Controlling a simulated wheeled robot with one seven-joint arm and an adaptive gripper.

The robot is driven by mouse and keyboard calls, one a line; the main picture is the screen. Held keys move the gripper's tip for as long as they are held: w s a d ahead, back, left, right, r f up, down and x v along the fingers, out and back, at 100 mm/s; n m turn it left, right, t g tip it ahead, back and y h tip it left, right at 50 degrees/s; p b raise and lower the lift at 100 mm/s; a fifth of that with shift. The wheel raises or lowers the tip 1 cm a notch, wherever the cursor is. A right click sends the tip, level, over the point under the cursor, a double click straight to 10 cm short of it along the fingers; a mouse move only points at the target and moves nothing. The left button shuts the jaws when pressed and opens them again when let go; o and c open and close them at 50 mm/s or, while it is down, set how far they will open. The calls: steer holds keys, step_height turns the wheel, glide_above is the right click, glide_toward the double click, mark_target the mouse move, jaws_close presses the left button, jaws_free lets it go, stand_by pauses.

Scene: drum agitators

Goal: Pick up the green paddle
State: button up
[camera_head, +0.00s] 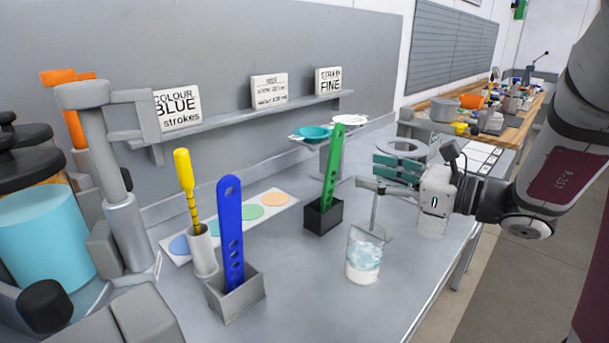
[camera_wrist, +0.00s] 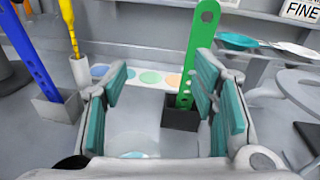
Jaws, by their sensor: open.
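The green paddle (camera_head: 333,170) stands nearly upright, leaning slightly, in a black holder (camera_head: 323,215) near the middle of the bench. It has a row of holes. My gripper (camera_head: 388,175) is open and empty, to the right of the paddle and apart from it. In the wrist view, the green paddle (camera_wrist: 197,50) shows beyond my right finger, which hides part of it.
A blue paddle (camera_head: 231,235) stands in a grey holder (camera_head: 236,298), left of the green one. A yellow stick (camera_head: 186,180) stands in a white cup (camera_head: 202,252). A glass beaker (camera_head: 364,256) stands in front of my gripper. Signs stand on a shelf (camera_head: 240,119) behind.

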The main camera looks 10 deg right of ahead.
mark_target(337, 151)
steer(key=w+d+m+t+h, duration=0.1)
steer(key=w+d+m+t, duration=0.1)
steer(key=w+d, duration=0.2)
steer(key=x, duration=0.8)
steer(key=f+x, duration=0.1)
steer(key=x, duration=0.4)
steer(key=shift+s+a, duration=0.15)
steer(key=shift+a, duration=0.2)
jaws_close()
